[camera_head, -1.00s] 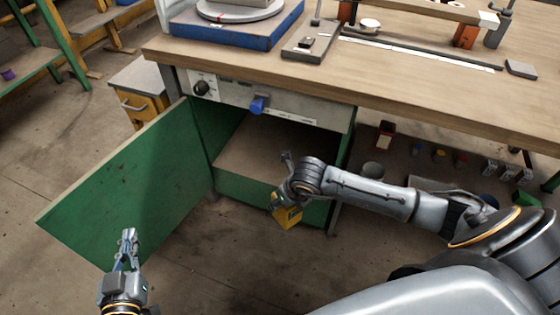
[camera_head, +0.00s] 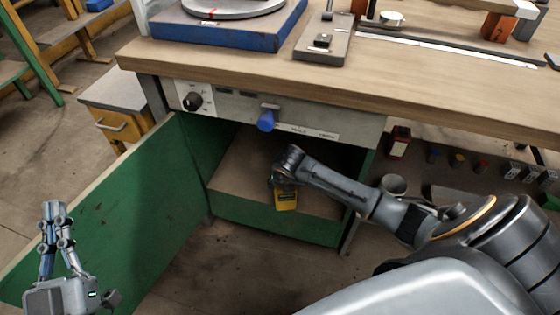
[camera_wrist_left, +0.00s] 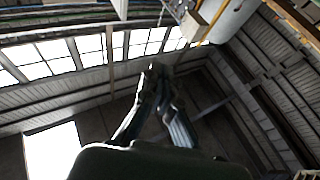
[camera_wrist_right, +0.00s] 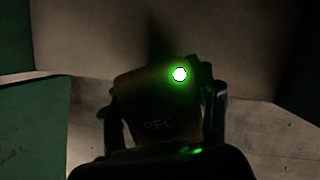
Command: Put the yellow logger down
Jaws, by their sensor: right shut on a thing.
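The yellow logger (camera_head: 286,200) hangs upright in my right gripper (camera_head: 284,182), at the front of the open green cabinet under the bench. In the right wrist view the logger (camera_wrist_right: 150,100) sits between both fingers, dark, with "REC" on it and a green light lit. The cabinet's brown inner shelf (camera_head: 238,178) lies behind it; I cannot tell whether the logger touches it. My left gripper (camera_head: 54,212) is raised at the lower left, empty. Its fingertips meet in the left wrist view (camera_wrist_left: 155,78).
The green cabinet door (camera_head: 120,205) stands open to the left, near my left gripper. A blue knob (camera_head: 266,121) juts out above the opening. The wooden bench top (camera_head: 220,62) overhangs. A red box (camera_head: 399,142) and a can (camera_head: 393,184) stand to the right of the cabinet.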

